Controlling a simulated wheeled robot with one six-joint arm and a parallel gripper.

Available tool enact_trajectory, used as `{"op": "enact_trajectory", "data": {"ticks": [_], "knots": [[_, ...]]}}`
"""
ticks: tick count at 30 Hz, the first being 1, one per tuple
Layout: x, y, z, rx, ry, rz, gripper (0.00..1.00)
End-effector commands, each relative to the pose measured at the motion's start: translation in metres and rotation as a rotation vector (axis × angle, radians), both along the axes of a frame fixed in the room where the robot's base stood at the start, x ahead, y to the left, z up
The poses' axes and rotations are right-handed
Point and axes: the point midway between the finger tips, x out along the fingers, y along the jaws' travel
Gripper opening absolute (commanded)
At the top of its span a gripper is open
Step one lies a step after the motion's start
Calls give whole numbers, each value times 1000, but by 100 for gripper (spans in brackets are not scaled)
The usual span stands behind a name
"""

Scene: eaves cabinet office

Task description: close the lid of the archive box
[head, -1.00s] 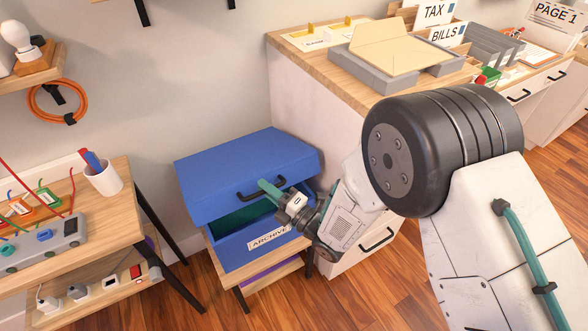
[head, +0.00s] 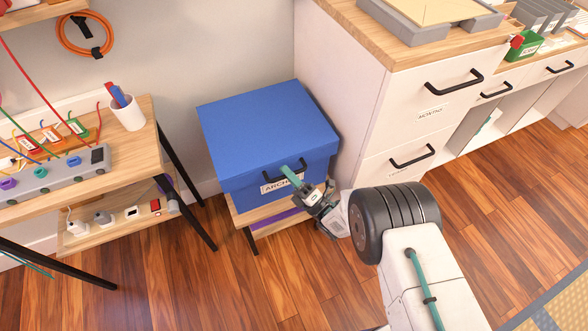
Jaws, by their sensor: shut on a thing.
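The blue archive box (head: 234,187) stands on a low wooden stand in the head view, with its "ARCHIVE" label on the front. Its blue lid (head: 262,127) lies down over the box, and no gap shows between lid and box. The lid's dark handle (head: 272,177) is on the front edge. The gripper covers part of the handle and of the label.
A white drawer cabinet (head: 358,110) stands close to the right of the box. A small wooden table (head: 135,138) with cables and a cup (head: 126,112) is on the left. The wooden floor (head: 290,285) in front is clear.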

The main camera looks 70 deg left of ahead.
Motion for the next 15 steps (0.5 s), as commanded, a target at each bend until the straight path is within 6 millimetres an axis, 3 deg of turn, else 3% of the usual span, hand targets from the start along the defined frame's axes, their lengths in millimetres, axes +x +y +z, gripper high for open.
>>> {"op": "enact_trajectory", "data": {"ticks": [1, 11, 12, 14, 15], "knots": [[-3, -3, -7, -11, 1, 5, 0], [-2, -4, -11, -19, 3, 2, 0], [-2, -5, -11, -19, 4, 2, 20], [-2, -4, -11, -19, 4, 2, 33], [-2, -4, -10, -17, 4, 1, 33]]}}
